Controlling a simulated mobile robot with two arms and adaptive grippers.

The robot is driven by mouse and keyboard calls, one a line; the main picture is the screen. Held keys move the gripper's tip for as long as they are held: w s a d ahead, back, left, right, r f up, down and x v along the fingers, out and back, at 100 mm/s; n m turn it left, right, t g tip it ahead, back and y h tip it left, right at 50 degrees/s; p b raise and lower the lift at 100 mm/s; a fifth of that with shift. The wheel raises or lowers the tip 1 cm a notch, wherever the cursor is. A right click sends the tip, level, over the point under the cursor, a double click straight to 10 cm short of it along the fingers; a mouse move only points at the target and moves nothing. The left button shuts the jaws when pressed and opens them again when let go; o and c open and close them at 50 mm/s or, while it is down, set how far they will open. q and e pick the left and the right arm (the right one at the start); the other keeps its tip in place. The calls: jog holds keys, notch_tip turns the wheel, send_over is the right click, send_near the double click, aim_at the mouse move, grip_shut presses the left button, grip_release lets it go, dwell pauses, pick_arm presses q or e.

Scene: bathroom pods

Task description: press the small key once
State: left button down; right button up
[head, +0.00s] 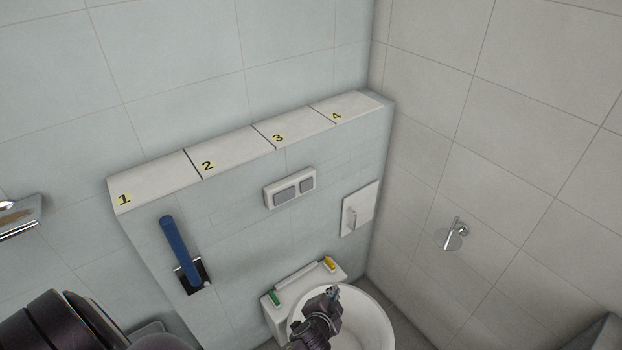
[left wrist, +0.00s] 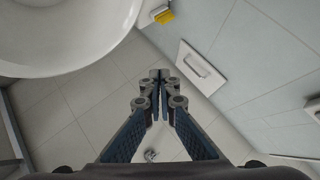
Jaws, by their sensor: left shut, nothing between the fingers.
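The white flush plate (head: 290,188) is on the tiled wall box in the head view, with two grey keys side by side. The right key (head: 307,185) looks narrower than the left key (head: 285,195). My left gripper (head: 335,291) is shut and empty, over the toilet bowl, below the plate in the picture and apart from it. Its closed fingertips (left wrist: 159,76) also show in the left wrist view, where the flush plate is not visible. My right gripper is not in view.
The toilet bowl (head: 380,322) has a green piece (head: 274,298) and a yellow piece (head: 330,263) behind it. A white panel with a handle (head: 359,209) is right of the plate. A blue bar (head: 179,248) stands out at left. Numbered tiles (head: 236,150) top the ledge.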

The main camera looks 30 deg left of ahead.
pick_arm(q)
jog(key=w+a+r+t+y+p, duration=0.1)
jog(key=w+a+r, duration=0.1)
jog(key=r, duration=0.6)
jog(key=w+a+r+t+y, duration=0.1)
jog(key=w+a+r, duration=0.1)
jog(key=r, duration=0.5)
jog(key=w+a+r+t+y+p, duration=0.1)
jog(key=w+r, duration=0.3)
jog(key=r, duration=0.4)
jog(key=shift+w+a+r+t+p, duration=0.3)
jog(key=shift+a, duration=0.1)
jog(key=p, duration=0.2)
send_near(315, 183)
jog(key=w, duration=0.3)
jog(key=shift+w+a+f, duration=0.3)
jog(key=shift+a+f, duration=0.05)
jog(key=shift+w+a+f+b, duration=0.1)
jog(key=shift+a+b, duration=0.2)
jog(key=shift+a, duration=0.1)
